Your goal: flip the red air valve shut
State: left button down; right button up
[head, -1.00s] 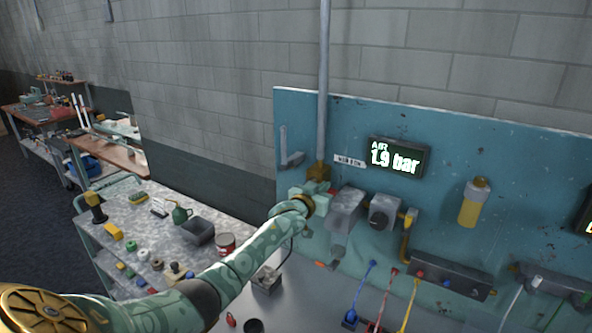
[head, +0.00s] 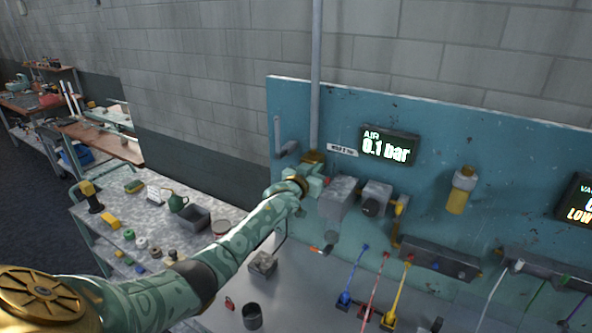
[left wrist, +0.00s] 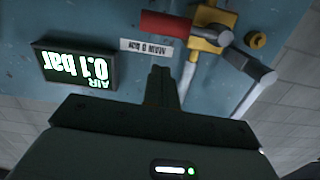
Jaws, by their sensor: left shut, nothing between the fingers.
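The brass valve (head: 314,157) sits on the vertical grey pipe (head: 316,75) at the left of the teal panel. In the left wrist view, which is upside down, its red handle (left wrist: 167,24) lies roughly crosswise to the pipe. My left gripper (left wrist: 160,72) is shut and empty, with its fingertips apart from the handle in that view. In the head view my left gripper (head: 321,184) is just below the valve and hides part of it. The air display (head: 390,146) reads 0.1 bar. My right gripper is not in view.
A grey lever (head: 281,140) is on the panel left of the valve. A cluttered metal bench (head: 100,212) stands at the left.

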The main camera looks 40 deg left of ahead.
pick_arm(q)
jog(key=s+d+r+b, duration=0.1)
jog(key=s, duration=0.9)
jog(key=shift+s+r, duration=0.2)
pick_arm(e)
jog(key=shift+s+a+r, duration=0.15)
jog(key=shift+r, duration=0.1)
pick_arm(q)
jog(key=shift+w+d, duration=0.1)
